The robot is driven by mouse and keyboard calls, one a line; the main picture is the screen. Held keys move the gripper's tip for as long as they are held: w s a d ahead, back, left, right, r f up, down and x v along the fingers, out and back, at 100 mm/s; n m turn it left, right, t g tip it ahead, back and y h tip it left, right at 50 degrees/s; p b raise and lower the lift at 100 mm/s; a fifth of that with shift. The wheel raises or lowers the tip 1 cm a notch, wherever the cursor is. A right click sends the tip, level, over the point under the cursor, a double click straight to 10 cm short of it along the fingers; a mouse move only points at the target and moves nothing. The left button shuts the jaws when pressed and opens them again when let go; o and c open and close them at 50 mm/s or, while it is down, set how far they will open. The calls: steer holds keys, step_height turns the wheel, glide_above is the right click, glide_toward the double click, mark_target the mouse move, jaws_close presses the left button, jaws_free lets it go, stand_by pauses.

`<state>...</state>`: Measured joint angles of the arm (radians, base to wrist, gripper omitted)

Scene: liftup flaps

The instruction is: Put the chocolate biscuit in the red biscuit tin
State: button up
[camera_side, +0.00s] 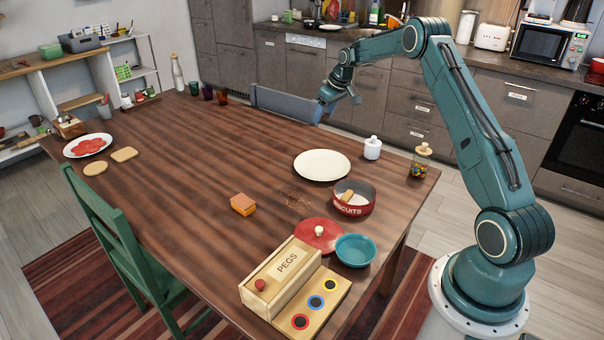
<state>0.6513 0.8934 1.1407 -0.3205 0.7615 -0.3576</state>
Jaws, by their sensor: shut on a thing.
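The red biscuit tin (353,205) stands open at the right of the table, with the word BISCUITS on its side. A tan biscuit (347,196) shows inside it. Its red lid (304,236), with a pale knob, lies on the table in front of it. My gripper (328,99) is at the far side of the table, near the blue-grey chair back and well away from the tin. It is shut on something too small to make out. I cannot pick out a chocolate biscuit anywhere in view.
A cream plate (322,164), white jar (372,148) and sweets jar (420,161) stand behind the tin. A teal bowl (355,251) and PEGS box (281,274) are in front. An orange-brown block (243,204) lies left. Crumbs lie beside the tin. The table's middle is clear.

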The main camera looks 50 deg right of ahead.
steer(key=s+a+f, duration=0.2)
steer(key=s+a, duration=0.1)
steer(key=s, duration=0.4)
steer(key=s+a+f+n, duration=0.1)
steer(key=s+a+f, duration=0.2)
steer(key=s, duration=0.4)
steer(key=s+a+f, duration=0.3)
steer(key=s, duration=0.4)
steer(key=shift+s+a+n, duration=0.25)
steer(key=shift+s+n, duration=0.05)
steer(key=shift+s, duration=0.05)
steer(key=shift+f, duration=0.2)
steer(key=shift+f, duration=2.6)
steer(key=o, duration=1)
steer(key=shift+o, duration=0.2)
steer(key=shift+r, duration=0.1)
